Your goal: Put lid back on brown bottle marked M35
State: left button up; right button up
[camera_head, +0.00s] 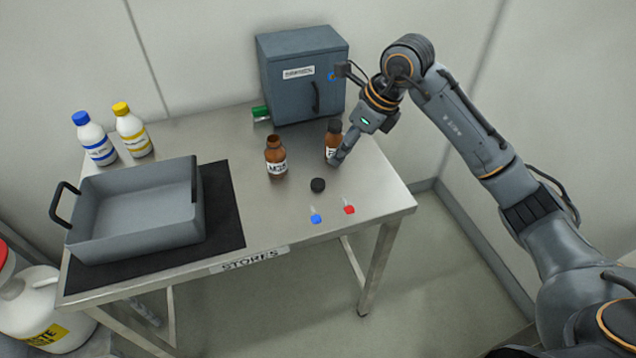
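The brown bottle marked M35 (276,160) stands upright and open on the steel table, left of my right gripper. A black lid (318,185) lies on the table in front of it, to the right. A second brown bottle (333,140) with a dark cap stands to the right of the M35 bottle; its label is partly hidden. My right gripper (340,158) points down beside this capped bottle and overlaps it in the view. I cannot tell whether its fingers are open or touching the bottle. My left gripper is not in view.
A blue-grey cabinet (302,80) stands at the back, with a green object (261,113) beside it. A grey handled tray (140,238) sits on a black mat (222,205) at left. White bottles with blue (95,140) and yellow (132,131) caps stand behind. Blue (316,218) and red (349,209) pieces lie near the front edge.

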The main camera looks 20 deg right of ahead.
jog(key=shift+d, duration=0.2)
send_over(318, 182)
jog(key=s+d, duration=0.2)
notch_tip(318, 182, down, 8)
jog(key=shift+s+d+p, duration=0.1)
jog(key=shift+p, duration=0.25)
jog(key=p+x, duration=0.1)
jog(key=x, duration=0.3)
jog(key=shift+w+a+f, duration=0.2)
jog(key=shift+w+f, duration=0.1)
jog(key=shift+f, duration=0.2)
